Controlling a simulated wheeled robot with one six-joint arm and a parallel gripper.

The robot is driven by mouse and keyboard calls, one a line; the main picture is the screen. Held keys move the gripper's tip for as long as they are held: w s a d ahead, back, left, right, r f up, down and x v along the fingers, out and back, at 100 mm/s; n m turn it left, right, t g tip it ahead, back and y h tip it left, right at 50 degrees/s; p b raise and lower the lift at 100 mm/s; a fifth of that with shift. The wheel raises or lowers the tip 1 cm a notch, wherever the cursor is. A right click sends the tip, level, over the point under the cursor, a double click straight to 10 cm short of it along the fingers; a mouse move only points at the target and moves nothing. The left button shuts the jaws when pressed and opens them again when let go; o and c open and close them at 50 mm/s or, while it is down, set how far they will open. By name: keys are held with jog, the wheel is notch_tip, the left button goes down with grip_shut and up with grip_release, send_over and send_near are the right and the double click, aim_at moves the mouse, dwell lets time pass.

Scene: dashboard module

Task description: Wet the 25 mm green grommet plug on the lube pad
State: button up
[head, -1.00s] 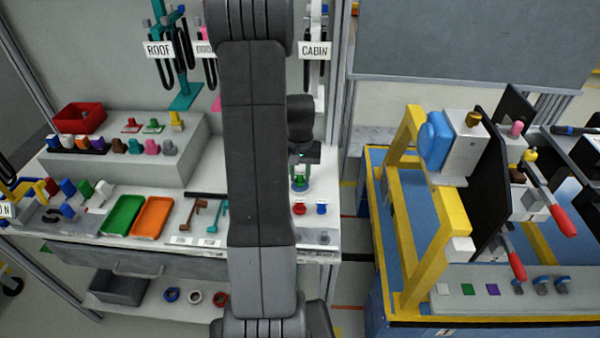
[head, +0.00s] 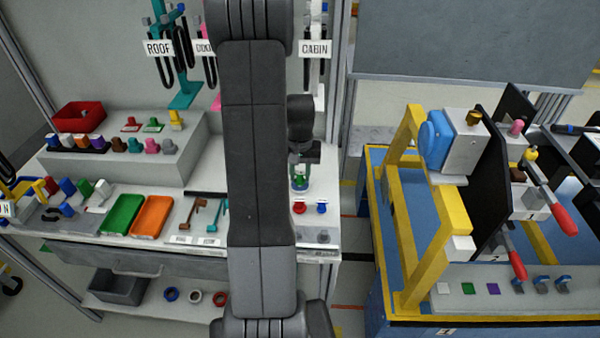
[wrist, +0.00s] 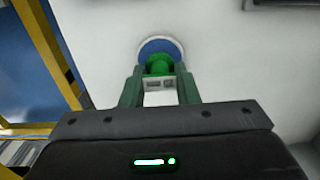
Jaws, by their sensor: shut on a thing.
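My gripper (wrist: 160,78) is shut on the green grommet plug (wrist: 159,66), which shows between its two green fingertips in the wrist view. The round blue lube pad (wrist: 161,46) with a pale rim lies directly behind the plug. The plug overlaps the pad's near part, and I cannot tell whether they touch. In the head view my gripper (head: 300,172) points down at the pad (head: 300,187) at the bench's right side. The plug is too small to make out clearly there.
A red plug (head: 299,208) and a blue plug (head: 321,208) stand just in front of the pad. A green tray (head: 122,214) and an orange tray (head: 152,216) lie to the left. The yellow-framed fixture (head: 412,210) stands to the right, across a gap.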

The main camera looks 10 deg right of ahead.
aim_at(300, 172)
dwell(0.3)
jog(key=shift+r+p, duration=2.45)
jog(key=shift+r, duration=1.1)
jog(key=shift+f, duration=0.1)
